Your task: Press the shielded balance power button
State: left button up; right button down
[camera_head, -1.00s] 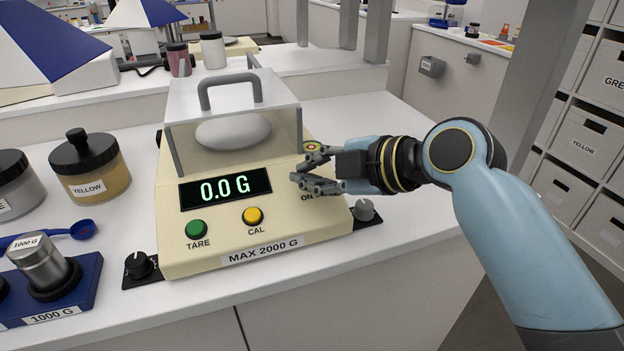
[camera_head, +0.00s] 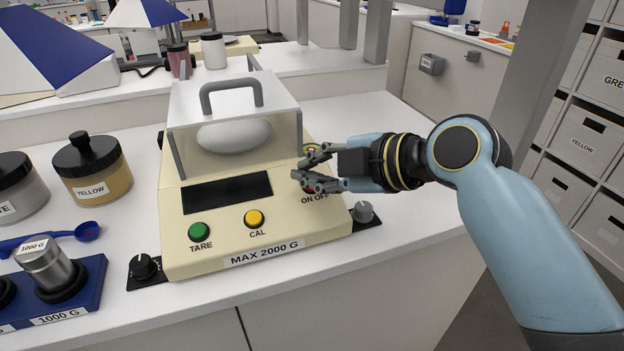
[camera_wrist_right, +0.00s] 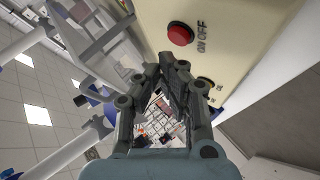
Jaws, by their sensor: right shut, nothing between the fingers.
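The shielded balance (camera_head: 180,245) is a cream scale with a clear shield (camera_head: 235,105) over its pan and a dark, blank display (camera_head: 227,192). Its red power button (camera_wrist_right: 180,33), labelled ON OFF, shows in full in the right wrist view. In the head view the button is mostly hidden behind my right gripper (camera_head: 302,170), and the ON OFF label shows just below the fingers. My right gripper is shut and empty at the balance's right side, its fingertips (camera_wrist_right: 164,66) close to the button but apart from it in the wrist view. My left gripper is out of view.
Green TARE (camera_head: 199,230) and yellow CAL (camera_head: 254,218) buttons sit on the balance front. To the left are a yellow pigment jar (camera_head: 95,180), a blue scoop (camera_head: 88,232) and a steel weight (camera_head: 48,262) in a blue holder. Bench surface right of the balance is clear.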

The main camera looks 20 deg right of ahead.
notch_tip(320, 180, up, 6)
jog(key=s+p, duration=0.2)
jog(key=p, duration=0.3)
jog(key=shift+f, duration=0.2)
jog(key=shift+s, duration=0.1)
